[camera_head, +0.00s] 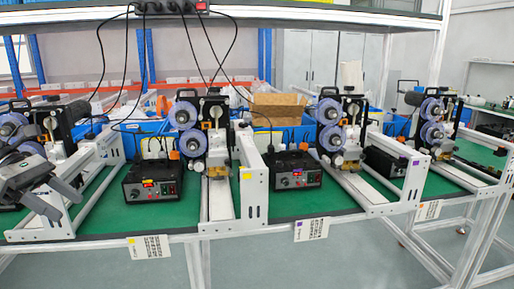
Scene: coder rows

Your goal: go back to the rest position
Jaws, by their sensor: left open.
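My left gripper (68,206) is at the left edge of the head view, dark grey, with its two fingers spread and nothing between them. It is in front of the leftmost coder machine (58,130) and hides part of it. The fingers appear over the left end of the green-topped bench (100,220); whether they touch it I cannot tell. My right gripper is not in view.
Several coder machines with blue reels stand in a row, one being the second from left (205,125). Black control boxes (153,182) and (293,170) sit between white rails (253,175). A power strip (170,7) hangs above with cables. The grey floor (340,265) in front is clear.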

